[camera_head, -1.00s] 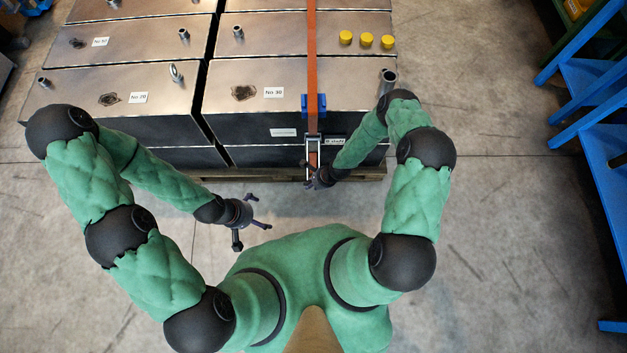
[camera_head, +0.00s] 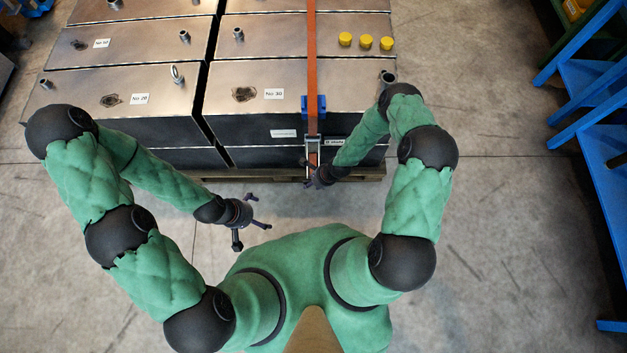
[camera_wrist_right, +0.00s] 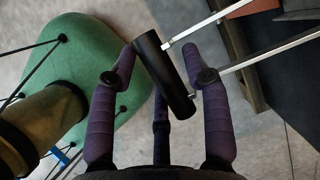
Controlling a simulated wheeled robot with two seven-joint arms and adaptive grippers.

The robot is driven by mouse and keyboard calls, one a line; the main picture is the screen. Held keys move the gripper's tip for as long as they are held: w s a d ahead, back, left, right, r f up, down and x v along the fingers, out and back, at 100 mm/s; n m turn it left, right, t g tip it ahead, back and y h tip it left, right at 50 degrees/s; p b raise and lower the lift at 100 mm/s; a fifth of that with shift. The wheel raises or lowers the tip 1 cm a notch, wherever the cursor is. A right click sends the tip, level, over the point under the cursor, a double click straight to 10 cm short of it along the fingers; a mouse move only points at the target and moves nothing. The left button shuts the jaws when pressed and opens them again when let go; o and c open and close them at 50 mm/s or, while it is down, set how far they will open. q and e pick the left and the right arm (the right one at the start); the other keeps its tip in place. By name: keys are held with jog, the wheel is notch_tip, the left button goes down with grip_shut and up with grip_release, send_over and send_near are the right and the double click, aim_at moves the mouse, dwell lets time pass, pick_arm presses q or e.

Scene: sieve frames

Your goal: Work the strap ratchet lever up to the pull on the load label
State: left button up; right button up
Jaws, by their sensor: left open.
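The orange strap (camera_head: 312,60) runs down over the right-hand metal box to the ratchet (camera_head: 312,143) on its front face. The ratchet lever's black handle (camera_wrist_right: 166,75) lies between the fingers of my right gripper (camera_wrist_right: 160,65) in the right wrist view, with two pale metal lever arms leading to the upper right. The left finger is close against the handle; a gap shows by the right one. A firm grip cannot be told. A small label (camera_head: 334,142) beside the ratchet is partly legible at best. My left gripper (camera_head: 248,222) is open and empty, away from the load.
Several metal boxes (camera_head: 145,80) stand on a wooden pallet (camera_head: 230,175). A blue corner protector (camera_head: 313,105) sits under the strap at the box edge. Three yellow caps (camera_head: 366,41) are on top. Blue shelving (camera_head: 600,130) stands at the right. The floor between is clear.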

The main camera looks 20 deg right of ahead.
dwell(0.3)
jog(key=v, duration=1.2)
dwell(0.5)
